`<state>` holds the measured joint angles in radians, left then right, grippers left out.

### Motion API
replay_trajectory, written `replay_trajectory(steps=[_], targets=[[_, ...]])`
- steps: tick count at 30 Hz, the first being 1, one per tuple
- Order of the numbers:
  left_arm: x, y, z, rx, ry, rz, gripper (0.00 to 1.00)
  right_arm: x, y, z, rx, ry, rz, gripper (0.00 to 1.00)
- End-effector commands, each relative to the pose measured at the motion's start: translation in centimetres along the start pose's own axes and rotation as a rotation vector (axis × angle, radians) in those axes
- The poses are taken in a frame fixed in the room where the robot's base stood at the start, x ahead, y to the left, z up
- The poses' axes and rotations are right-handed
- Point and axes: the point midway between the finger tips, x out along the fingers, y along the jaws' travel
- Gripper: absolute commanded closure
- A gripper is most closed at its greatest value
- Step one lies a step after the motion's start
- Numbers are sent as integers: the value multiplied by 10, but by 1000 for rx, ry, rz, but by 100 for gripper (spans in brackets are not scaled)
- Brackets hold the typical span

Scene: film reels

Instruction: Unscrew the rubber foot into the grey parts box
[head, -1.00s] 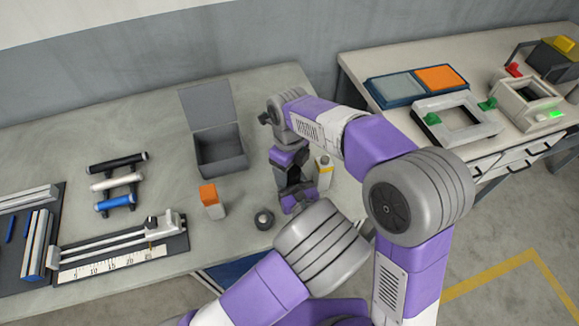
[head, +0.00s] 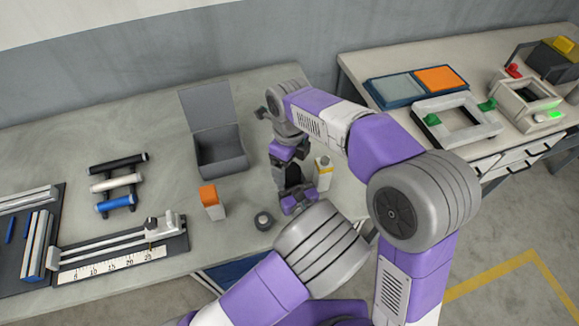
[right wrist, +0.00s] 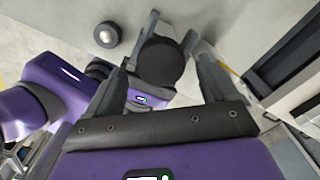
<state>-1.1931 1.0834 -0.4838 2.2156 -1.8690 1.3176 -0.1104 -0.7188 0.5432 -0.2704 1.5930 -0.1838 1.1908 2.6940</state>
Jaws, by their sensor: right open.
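The grey parts box (head: 222,163) stands open on the bench in the head view, its lid tilted back. In the right wrist view a round black disc (right wrist: 161,63), which looks like the rubber foot, faces my camera. My right gripper (right wrist: 163,78) is open, its fingers apart on both sides of the disc; contact cannot be told. In the head view my right gripper (head: 287,175) is above the bench, right of the box. My left gripper (right wrist: 166,34) lies beyond the disc, with finger parts on both sides of it. What it holds is mostly hidden by the disc.
A small dark-rimmed round piece (head: 264,220) and an orange-topped block (head: 211,202) stand near the bench's front. A yellow-banded white bottle (head: 323,172) is close right of my gripper. A ruler fixture (head: 120,250) and handles (head: 117,183) lie left. Bench behind the handles is clear.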

Motion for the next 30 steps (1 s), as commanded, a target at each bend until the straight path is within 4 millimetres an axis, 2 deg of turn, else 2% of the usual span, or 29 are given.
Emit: replay_trajectory(steps=[5, 8, 18, 23, 30], targets=[[0, 1, -1, 1, 1, 1, 100, -18, 0, 0, 0, 0, -1, 14], [0, 1, -1, 1, 1, 2, 100, -22, 0, 0, 9, -1, -1, 19], [0, 1, 0, 2, 1, 2, 100, -51, -1, 0, 272, -1, -1, 19], [0, 1, 0, 2, 1, 2, 100, -40, 0, -1, 302, 4, 0, 19], [0, 1, 0, 2, 1, 2, 100, -2, 0, -1, 299, 5, 0, 19]])
